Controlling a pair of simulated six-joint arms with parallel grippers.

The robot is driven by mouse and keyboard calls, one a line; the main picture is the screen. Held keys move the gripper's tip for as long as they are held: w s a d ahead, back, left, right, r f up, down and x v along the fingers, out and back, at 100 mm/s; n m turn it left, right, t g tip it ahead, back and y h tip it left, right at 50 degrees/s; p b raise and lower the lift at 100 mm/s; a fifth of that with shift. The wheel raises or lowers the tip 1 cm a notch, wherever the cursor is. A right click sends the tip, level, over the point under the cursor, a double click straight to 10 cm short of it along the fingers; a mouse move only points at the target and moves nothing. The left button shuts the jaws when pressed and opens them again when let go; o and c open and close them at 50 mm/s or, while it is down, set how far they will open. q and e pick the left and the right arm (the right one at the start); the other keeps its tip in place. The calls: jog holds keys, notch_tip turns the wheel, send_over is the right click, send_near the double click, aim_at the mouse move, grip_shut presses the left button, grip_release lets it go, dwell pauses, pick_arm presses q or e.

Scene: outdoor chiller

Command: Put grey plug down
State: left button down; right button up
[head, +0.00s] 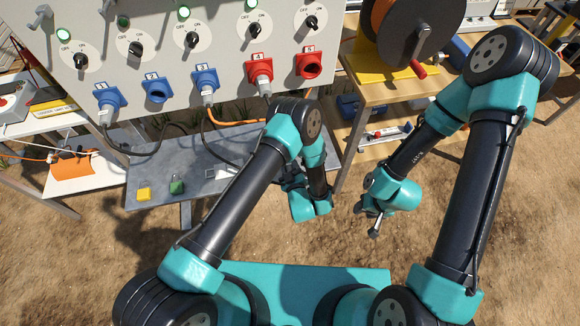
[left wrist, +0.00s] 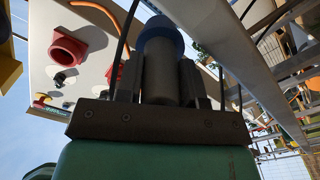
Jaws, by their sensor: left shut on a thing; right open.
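My left gripper (head: 289,181) is partly hidden by its own arm in the head view, low beside the right part of the grey shelf (head: 150,165). In the left wrist view it is shut on the grey plug (left wrist: 161,72), which has a blue end pointing away from the jaws. In the head view the held plug cannot be made out clearly. I cannot tell whether it touches the shelf. My right gripper (head: 371,214) is open and empty over the sandy ground, right of the left one.
The switch panel (head: 110,18) carries blue sockets and red sockets (head: 309,62); cables hang below it. A yellow padlock (head: 144,194) and a green padlock (head: 177,186) lie on the shelf. A wooden bench (head: 385,90) with a cable reel (head: 408,30) stands at right.

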pick_arm(q)
jog(key=shift+f, duration=0.75)
jog(key=c, duration=0.8)
grip_release()
jog(key=shift+o, duration=0.2)
jog(key=shift+r, duration=0.55)
jog(key=v, duration=1.2)
jog(key=shift+r, duration=0.1)
